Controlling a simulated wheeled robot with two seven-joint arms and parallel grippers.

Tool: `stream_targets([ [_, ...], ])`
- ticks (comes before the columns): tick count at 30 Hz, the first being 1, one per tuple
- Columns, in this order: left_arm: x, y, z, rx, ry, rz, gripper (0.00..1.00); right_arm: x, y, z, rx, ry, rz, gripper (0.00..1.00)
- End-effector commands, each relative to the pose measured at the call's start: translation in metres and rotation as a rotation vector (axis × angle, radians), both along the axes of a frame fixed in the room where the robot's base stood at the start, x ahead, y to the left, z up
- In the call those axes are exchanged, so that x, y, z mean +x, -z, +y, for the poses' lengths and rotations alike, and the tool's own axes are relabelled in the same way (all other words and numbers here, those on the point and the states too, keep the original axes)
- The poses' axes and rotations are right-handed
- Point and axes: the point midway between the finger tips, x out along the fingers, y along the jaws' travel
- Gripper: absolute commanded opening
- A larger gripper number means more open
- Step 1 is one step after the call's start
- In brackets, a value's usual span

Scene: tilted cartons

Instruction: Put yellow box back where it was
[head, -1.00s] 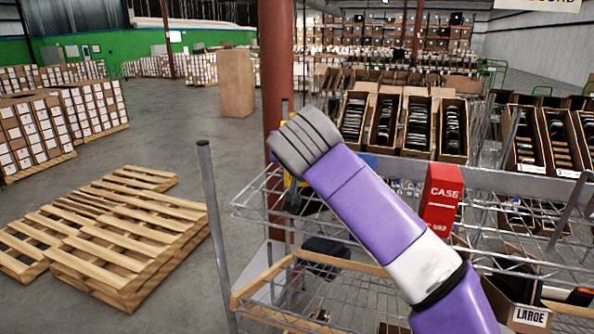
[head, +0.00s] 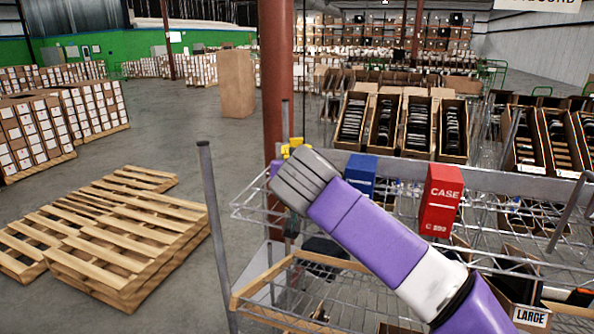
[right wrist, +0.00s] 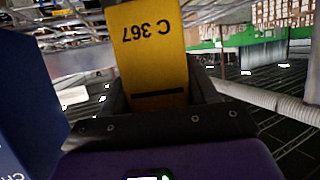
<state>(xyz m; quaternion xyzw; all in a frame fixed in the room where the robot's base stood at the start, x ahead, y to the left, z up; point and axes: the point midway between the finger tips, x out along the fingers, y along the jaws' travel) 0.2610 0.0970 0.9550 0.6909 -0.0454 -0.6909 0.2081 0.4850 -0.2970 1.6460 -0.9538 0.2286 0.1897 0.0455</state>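The yellow box (right wrist: 152,50), marked C 367 and upside down in the right wrist view, sits between the fingers of my right gripper (right wrist: 160,95), which is shut on it. In the head view my right arm reaches in from the lower right over the wire shelf, and its wrist hides the gripper and nearly all of the box. Only small yellow patches (head: 291,148) show past the wrist. A blue box (head: 360,175) stands on the shelf just right of the wrist; it also shows at the left of the right wrist view (right wrist: 28,95). My left gripper is not in view.
A red CASE box (head: 441,200) stands on the wire shelf (head: 400,208) right of the blue box. Shelf posts (head: 213,220) rise at the left, with a red-brown column (head: 277,80) behind. Wooden pallets (head: 120,230) lie on the floor to the left.

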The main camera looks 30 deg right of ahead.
Motion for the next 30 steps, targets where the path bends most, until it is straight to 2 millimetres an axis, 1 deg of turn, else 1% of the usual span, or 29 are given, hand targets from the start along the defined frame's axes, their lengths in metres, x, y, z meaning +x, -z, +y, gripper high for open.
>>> stream_targets([
  [1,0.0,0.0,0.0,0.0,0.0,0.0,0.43,0.0,0.0,0.0,0.0,0.0,0.001,0.65],
  [4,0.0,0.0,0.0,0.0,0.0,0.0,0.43,0.0,0.0,0.0,0.0,0.001,0.001,0.8],
  [5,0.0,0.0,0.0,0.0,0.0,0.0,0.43,0.0,0.0,0.0,0.0,0.001,0.001,0.83],
  [13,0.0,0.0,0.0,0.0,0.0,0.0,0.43,0.0,-0.001,0.0,0.0,0.001,0.001,0.83],
  [16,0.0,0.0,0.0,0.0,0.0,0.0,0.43,-0.001,-0.004,0.001,0.001,-0.001,-0.001,0.83],
  [20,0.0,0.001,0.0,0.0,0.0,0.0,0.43,-0.018,-0.012,0.01,0.002,-0.004,-0.002,0.83],
  [27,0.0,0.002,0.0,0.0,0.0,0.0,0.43,-0.062,-0.033,0.032,0.002,-0.002,-0.003,0.83],
  [30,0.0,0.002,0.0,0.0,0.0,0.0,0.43,-0.078,-0.04,0.039,0.002,-0.001,-0.002,0.83],
])
